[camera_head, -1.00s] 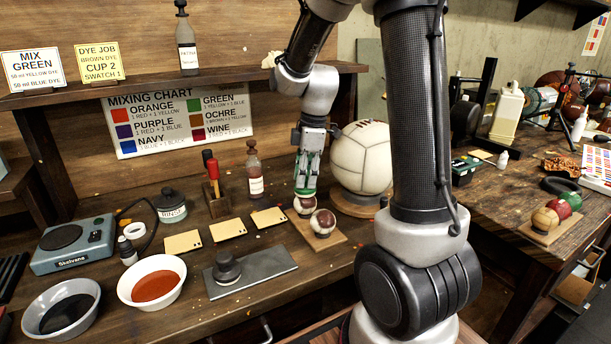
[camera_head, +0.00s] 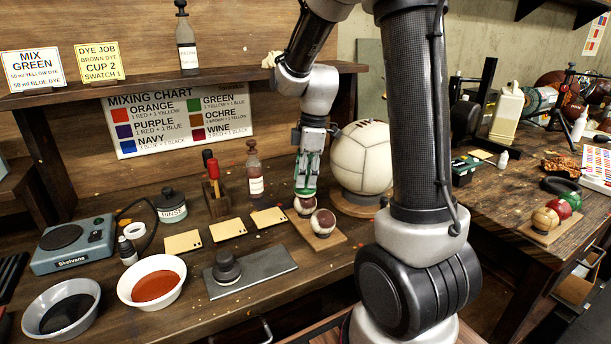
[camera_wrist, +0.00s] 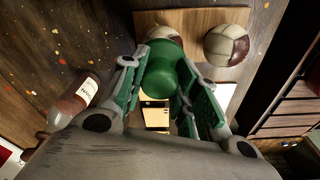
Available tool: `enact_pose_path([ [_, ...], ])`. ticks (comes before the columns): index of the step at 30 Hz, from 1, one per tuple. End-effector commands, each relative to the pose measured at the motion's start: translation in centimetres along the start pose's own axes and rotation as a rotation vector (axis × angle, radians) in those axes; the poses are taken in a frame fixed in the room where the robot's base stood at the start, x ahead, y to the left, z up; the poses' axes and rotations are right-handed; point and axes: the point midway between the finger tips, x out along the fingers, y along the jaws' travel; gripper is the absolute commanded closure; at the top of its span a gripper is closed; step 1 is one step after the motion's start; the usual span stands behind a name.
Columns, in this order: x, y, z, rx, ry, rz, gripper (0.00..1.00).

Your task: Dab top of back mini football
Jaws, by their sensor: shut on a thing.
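My gripper (camera_head: 306,188) points down over a small wooden board (camera_head: 322,241) with two mini footballs. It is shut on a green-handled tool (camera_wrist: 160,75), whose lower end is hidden. The back mini football (camera_head: 304,207), dark red and cream, sits right under the tool; it also shows partly covered in the wrist view (camera_wrist: 166,33). I cannot tell whether the tool touches its top. The front mini football (camera_head: 323,223) sits beside it on the board, clear of my gripper, and shows in the wrist view (camera_wrist: 227,45).
A large cream ball (camera_head: 362,157) stands close behind and right of my gripper. A bottle (camera_head: 254,172) and a rack with a red-handled tool (camera_head: 213,188) stand to the left. Cards, a grey plate (camera_head: 265,268) and dye bowls (camera_head: 154,282) lie in front and left.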

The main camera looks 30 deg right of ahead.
Motion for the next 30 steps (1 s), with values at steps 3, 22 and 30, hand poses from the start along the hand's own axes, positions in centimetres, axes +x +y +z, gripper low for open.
enact_pose_path([
  [3, -0.1, 0.0, 0.0, 0.000, 0.000, 0.000, 0.89],
  [22, -4.6, 0.1, -0.6, 0.000, 0.001, 0.003, 0.89],
  [30, -6.7, 0.0, -0.9, 0.000, 0.001, 0.002, 0.89],
])
